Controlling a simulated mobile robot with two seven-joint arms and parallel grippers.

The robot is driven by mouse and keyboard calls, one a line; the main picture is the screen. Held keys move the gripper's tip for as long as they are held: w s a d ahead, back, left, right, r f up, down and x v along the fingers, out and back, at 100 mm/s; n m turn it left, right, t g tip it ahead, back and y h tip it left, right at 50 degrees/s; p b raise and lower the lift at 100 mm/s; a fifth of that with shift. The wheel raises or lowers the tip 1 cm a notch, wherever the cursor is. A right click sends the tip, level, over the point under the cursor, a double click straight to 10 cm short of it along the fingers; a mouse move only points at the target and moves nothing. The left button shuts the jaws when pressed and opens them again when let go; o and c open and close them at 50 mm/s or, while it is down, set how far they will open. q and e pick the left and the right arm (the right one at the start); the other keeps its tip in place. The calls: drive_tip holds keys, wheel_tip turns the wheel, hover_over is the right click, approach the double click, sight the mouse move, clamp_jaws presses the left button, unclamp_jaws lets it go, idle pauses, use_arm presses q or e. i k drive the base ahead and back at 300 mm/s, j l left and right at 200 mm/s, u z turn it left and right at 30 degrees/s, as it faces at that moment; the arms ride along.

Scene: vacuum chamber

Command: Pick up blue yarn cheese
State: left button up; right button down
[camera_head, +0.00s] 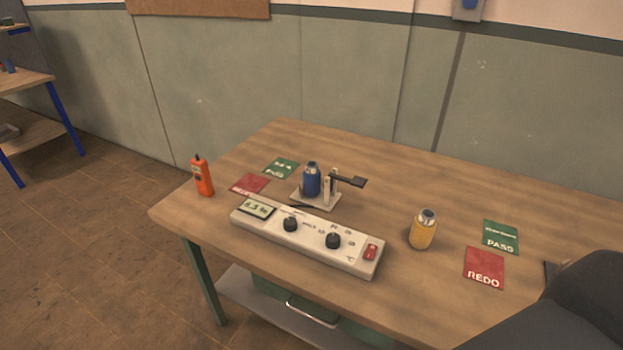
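The blue yarn cheese (311,181) is a blue cylinder with a dark grey top. It stands upright on a small pale stand (319,203) with a dark lever, left of the middle of the table. A yellow yarn cheese (423,230) of similar shape stands apart on the table to its right. Neither gripper shows in the head view. A large dark form at the lower right appears to be part of my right arm.
A pale control box (310,241) with knobs and a red switch lies in front of the stand. An orange handheld device (202,177) stands at the table's left edge. Green (501,238) and red (484,268) cards lie at the right, with another pair behind the box.

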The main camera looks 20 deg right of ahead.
sight(312, 177)
drive_tip(key=z, duration=1.6)
drive_tip(key=k+j, duration=0.4)
drive_tip(key=j, duration=0.15)
drive_tip(key=k+j, duration=0.4)
drive_tip(key=j, duration=0.1)
